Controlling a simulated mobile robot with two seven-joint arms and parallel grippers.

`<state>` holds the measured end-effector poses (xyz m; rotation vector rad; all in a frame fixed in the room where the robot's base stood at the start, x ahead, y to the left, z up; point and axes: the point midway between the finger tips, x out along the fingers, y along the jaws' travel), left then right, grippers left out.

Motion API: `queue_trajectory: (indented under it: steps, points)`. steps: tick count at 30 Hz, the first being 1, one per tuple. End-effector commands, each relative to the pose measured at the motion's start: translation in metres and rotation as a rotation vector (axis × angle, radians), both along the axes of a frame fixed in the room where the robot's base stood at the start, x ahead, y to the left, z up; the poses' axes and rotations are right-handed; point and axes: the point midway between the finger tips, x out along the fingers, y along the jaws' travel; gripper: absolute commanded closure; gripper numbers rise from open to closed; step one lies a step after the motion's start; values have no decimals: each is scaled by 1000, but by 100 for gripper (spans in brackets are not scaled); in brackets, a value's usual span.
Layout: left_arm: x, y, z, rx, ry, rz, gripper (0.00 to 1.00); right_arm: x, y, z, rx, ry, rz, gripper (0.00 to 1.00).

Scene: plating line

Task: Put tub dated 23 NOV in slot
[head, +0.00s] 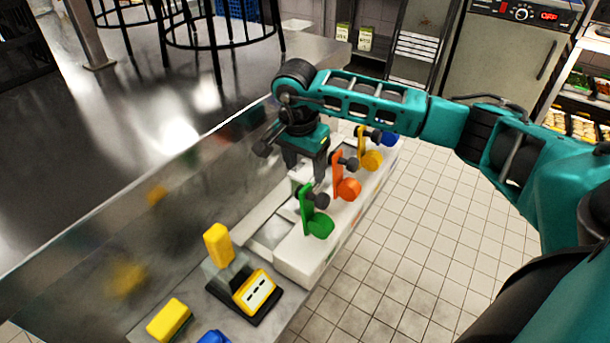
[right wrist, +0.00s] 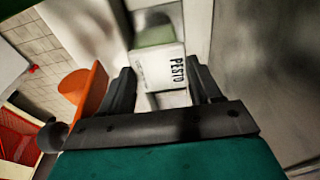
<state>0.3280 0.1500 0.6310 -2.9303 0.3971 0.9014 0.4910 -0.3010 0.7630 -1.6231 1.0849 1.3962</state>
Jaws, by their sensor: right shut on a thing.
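My right gripper (head: 305,172) points down over the white slotted unit (head: 305,258) on the steel counter. In the right wrist view the right gripper (right wrist: 160,82) is shut on a pale tub (right wrist: 158,66) with a green part and the word PESTO. An open slot (head: 270,231) shows in the unit, left of the green lever. My left gripper is not in view.
Green (head: 318,222), orange (head: 347,187), yellow (head: 371,159) and blue (head: 391,139) levers line the unit's right side. A yellow-black device (head: 254,291) and a yellow block (head: 168,320) occupy the near counter. Tiled floor is clear to the right.

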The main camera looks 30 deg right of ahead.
Motion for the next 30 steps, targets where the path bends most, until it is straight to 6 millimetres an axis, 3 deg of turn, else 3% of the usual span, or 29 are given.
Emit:
queue_trajectory:
  steps: [5, 16, 17, 20, 30]
  points:
    - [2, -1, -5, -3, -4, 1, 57, 0, 0, -28, 1, 1, 0, 100]
    - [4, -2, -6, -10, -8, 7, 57, 0, 0, -32, -1, 0, 0, 100]
    - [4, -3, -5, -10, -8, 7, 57, 0, 0, -31, 0, 0, 0, 34]
    - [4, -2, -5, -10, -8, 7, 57, 0, 0, -30, 0, 1, 0, 26]
    - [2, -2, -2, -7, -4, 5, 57, 0, 1, -22, 0, -2, 0, 26]
